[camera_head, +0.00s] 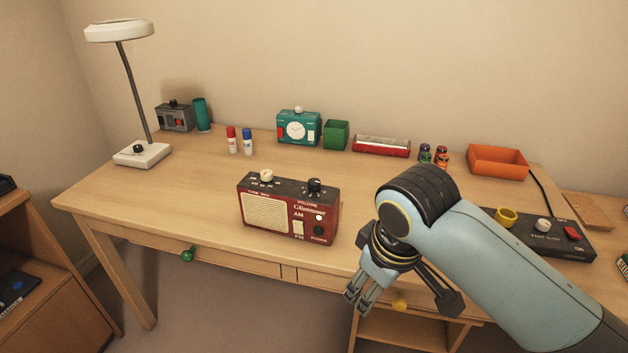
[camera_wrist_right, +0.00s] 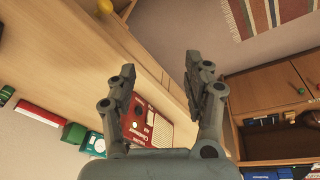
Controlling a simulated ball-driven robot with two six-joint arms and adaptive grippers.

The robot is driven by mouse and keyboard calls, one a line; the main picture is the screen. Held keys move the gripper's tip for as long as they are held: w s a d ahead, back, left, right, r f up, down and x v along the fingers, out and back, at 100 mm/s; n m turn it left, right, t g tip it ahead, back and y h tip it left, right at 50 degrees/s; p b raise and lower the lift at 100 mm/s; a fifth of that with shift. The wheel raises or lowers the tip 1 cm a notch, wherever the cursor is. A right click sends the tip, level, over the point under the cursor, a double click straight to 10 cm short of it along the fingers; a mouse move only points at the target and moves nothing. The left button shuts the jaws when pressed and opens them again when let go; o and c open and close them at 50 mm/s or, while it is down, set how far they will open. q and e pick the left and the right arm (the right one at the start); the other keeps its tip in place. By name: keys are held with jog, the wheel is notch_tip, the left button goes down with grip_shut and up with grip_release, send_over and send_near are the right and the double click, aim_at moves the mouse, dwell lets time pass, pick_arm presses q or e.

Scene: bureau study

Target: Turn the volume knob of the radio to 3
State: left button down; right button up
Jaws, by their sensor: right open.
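The red radio (camera_head: 268,213) stands upright near the front edge of the desk, with a cream speaker grille on its front. A black knob (camera_head: 314,186) sits on its top right, above the printed word VOLUME; its setting is too small to read. A cream knob (camera_head: 266,176) sits on the top left. My right gripper (camera_head: 403,300) is open and empty, pointing down in front of the desk edge, right of the radio and apart from it. In the right wrist view the radio (camera_wrist_right: 158,130) shows beyond the open fingers (camera_wrist_right: 160,66). My left gripper is out of view.
A lamp (camera_head: 142,154) stands at the desk's left. A teal clock (camera_head: 299,129), green cup (camera_head: 336,135) and red-and-white box (camera_head: 381,146) line the back. An orange tray (camera_head: 497,163) and black control box (camera_head: 520,231) are on the right. Desk around the radio is clear.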

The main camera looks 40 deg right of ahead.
jog(key=w+d+r+g, duration=0.1)
jog(key=w+d+r, duration=0.15)
jog(key=w, duration=0.65)
jog(key=w+d+r, duration=0.2)
jog(key=w+r, duration=0.2)
jog(key=w, duration=0.5)
jog(key=n+g+y, duration=0.1)
jog(key=g, duration=0.1)
send_near(314, 181)
notch_tip(314, 181, down, 9)
jog(key=shift+s+b, duration=0.15)
jog(key=shift+b, duration=0.15)
grip_shut()
